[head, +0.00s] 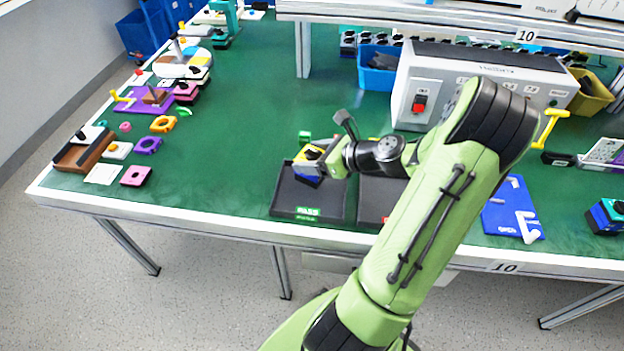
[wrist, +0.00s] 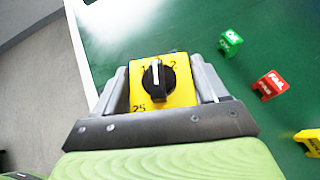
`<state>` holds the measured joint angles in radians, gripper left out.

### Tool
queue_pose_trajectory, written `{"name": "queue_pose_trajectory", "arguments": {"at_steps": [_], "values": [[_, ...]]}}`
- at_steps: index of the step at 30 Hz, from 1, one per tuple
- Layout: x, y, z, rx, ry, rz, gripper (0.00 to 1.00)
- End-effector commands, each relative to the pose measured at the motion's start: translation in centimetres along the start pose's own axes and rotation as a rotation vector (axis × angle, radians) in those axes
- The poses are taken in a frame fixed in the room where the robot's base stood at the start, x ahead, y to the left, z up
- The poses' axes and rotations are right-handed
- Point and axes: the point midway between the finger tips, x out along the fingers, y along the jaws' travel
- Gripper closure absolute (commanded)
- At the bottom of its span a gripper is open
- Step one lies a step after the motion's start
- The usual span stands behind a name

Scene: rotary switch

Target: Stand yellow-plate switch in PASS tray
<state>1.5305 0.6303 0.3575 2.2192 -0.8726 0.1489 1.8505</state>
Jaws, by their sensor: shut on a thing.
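The yellow-plate switch (wrist: 177,97) shows in the wrist view with its black knob facing the camera, between the two grey fingers. My gripper (head: 324,160) is shut on it. In the head view the switch (head: 311,155) shows yellow on top with a blue part below, over the back part of the PASS tray (head: 290,206). The tray is black with a green PASS label at its front. I cannot tell whether the switch touches the tray floor.
A second black tray (head: 372,214) with a red label stands right of the PASS tray, partly behind my arm. A green OK block (wrist: 230,43), a red FAIL block (wrist: 270,86) and a yellow block (wrist: 309,142) stand nearby. A grey test box (head: 440,75) stands behind.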

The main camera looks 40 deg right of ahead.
Motion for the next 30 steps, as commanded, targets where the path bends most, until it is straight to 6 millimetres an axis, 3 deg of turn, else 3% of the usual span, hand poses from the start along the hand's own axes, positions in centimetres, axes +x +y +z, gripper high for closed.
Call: {"name": "queue_pose_trajectory", "arguments": {"at_steps": [6,16,17,21,30], "values": [[2.0,0.0,-3.5,0.0,-0.003,0.0,0.66],[2.1,0.0,-3.6,-0.002,-0.001,0.0,0.66],[2.0,0.0,-3.6,-0.002,0.0,0.0,0.23],[2.0,0.0,-3.6,-0.002,0.0,0.0,0.02],[1.9,0.0,-3.4,-0.002,0.0,-0.001,0.02]]}}
